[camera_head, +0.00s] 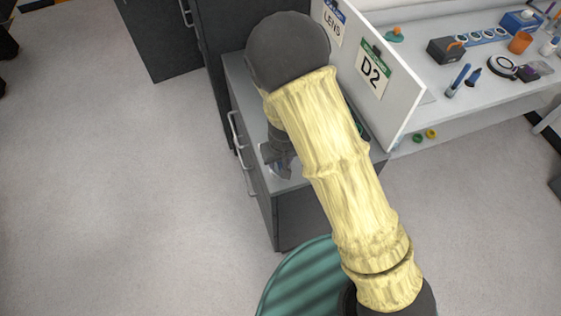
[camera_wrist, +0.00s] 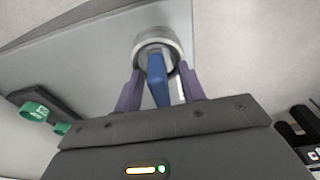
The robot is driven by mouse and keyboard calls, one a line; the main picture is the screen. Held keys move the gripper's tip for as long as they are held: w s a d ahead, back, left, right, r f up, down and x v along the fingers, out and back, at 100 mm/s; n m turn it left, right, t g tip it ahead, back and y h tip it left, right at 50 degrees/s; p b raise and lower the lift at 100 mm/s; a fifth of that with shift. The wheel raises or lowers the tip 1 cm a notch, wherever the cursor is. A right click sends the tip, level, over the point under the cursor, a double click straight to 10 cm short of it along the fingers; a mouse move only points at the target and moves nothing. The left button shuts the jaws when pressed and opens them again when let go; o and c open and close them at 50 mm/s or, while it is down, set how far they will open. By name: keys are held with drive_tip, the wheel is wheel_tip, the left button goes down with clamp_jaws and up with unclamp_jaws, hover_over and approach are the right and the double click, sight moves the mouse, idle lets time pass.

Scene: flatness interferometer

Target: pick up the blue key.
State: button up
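The blue key (camera_wrist: 157,82) shows in the wrist view as a narrow blue shape, with its far end at a round grey ring or cup (camera_wrist: 158,38) near the edge of a grey cabinet top. My gripper (camera_wrist: 160,70) has its two purple fingers on either side of the key. Gaps show between the fingers and the key, so the gripper looks open and not clamped. In the head view, my gripper (camera_head: 279,158) is low over the cabinet top (camera_head: 236,78), partly behind my arm. The key is hidden in that view.
A white panel with LENS and D2 (camera_head: 372,70) signs stands right of the cabinet. Beyond it, a white bench (camera_head: 415,103) holds several small items. A green-tagged dark object (camera_wrist: 35,111) lies left in the wrist view. Floor on the left is clear.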

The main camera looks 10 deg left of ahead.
clamp_jaws()
drive_tip(key=shift+r, duration=0.1)
idle(0.3)
wheel_tip(320, 180, up, 10)
drive_tip(key=shift+f+p, duration=0.1)
drive_tip(key=shift+p, duration=0.55)
drive_tip(key=shift+f, duration=0.1)
